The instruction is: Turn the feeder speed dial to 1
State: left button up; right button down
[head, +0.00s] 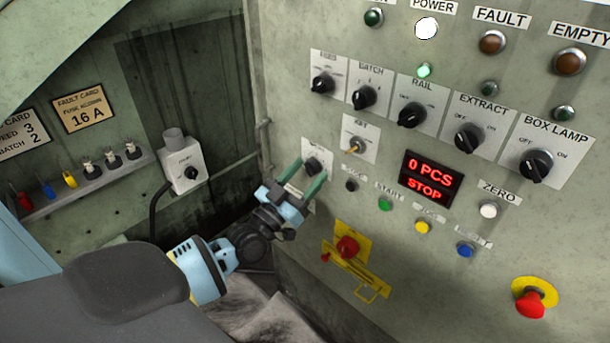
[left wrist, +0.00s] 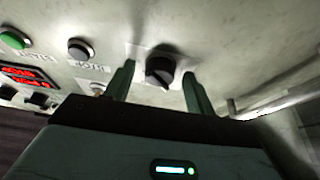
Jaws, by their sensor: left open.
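A black dial (head: 323,83) at the upper left of the panel has a blurred label that seems to read FEED or SPEED; I cannot read its setting. My left gripper (head: 304,178) is at a lower black dial (head: 313,166), whose label is partly hidden and unreadable. Its green fingers stand open, one on each side of that knob. In the left wrist view the same knob (left wrist: 160,69) sits between the spread fingertips of the left gripper (left wrist: 160,80), with gaps on both sides. My right gripper is not in view.
The BATCH dial (head: 364,97), RAIL dial (head: 411,115) and key switch (head: 354,146) are nearby. A red knob (head: 347,247) on a yellow plate lies below the gripper. The display (head: 432,178) reads 0 PCS STOP. A grey switch box (head: 182,166) stands left.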

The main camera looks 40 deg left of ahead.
pick_arm(q)
jog(key=c, duration=1)
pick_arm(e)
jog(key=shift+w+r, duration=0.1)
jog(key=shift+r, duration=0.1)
